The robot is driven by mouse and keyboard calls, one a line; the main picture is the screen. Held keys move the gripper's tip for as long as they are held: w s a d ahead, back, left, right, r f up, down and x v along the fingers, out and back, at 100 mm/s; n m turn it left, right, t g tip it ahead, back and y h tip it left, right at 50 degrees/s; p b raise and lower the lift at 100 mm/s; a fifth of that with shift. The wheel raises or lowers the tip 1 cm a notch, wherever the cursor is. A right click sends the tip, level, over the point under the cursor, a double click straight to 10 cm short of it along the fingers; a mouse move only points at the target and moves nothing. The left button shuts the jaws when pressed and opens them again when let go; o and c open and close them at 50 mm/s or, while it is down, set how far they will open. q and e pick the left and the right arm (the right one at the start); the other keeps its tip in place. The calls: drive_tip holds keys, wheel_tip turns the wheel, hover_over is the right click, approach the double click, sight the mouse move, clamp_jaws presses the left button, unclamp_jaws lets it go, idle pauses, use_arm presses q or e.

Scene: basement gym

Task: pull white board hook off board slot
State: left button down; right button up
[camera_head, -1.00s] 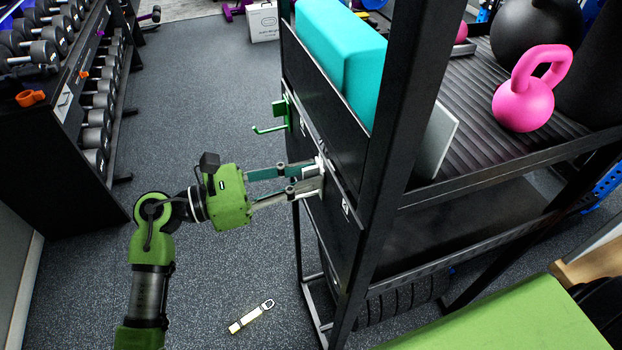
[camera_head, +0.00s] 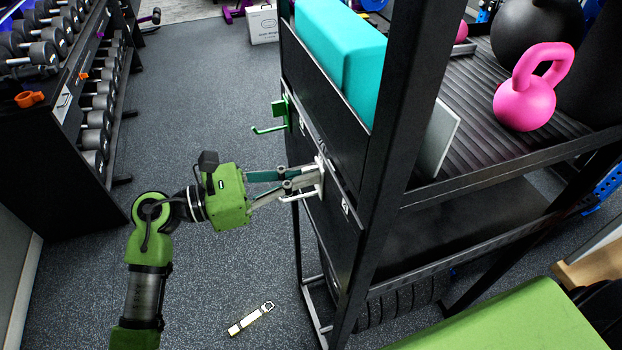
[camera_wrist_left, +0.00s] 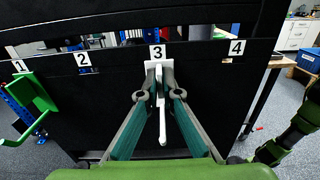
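The white board hook (camera_head: 300,196) sits at the slot labelled 3 on the black board (camera_head: 340,235) at the side of the rack. In the left wrist view the white hook (camera_wrist_left: 162,110) points toward me between the fingers. My left gripper (camera_head: 318,177) is at the hook, its fingertips drawn in on both sides of the hook's plate close to the board. In the left wrist view the left gripper (camera_wrist_left: 159,78) shows both fingers against the plate, just under the 3 label. The hook's back is hidden at the board. My right gripper is not in view.
A green hook (camera_head: 280,118) hangs at slot 1; it also shows in the left wrist view (camera_wrist_left: 34,100). A teal block (camera_head: 340,60) and pink kettlebell (camera_head: 525,95) are on the rack. A small tagged item (camera_head: 250,318) lies on the floor. The floor left of the board is mostly clear.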

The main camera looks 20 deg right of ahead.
use_arm(q)
drive_tip(key=shift+r, duration=0.15)
idle(0.3)
drive_tip(key=shift+a+b, duration=1.1)
drive_tip(key=shift+a, duration=1.4)
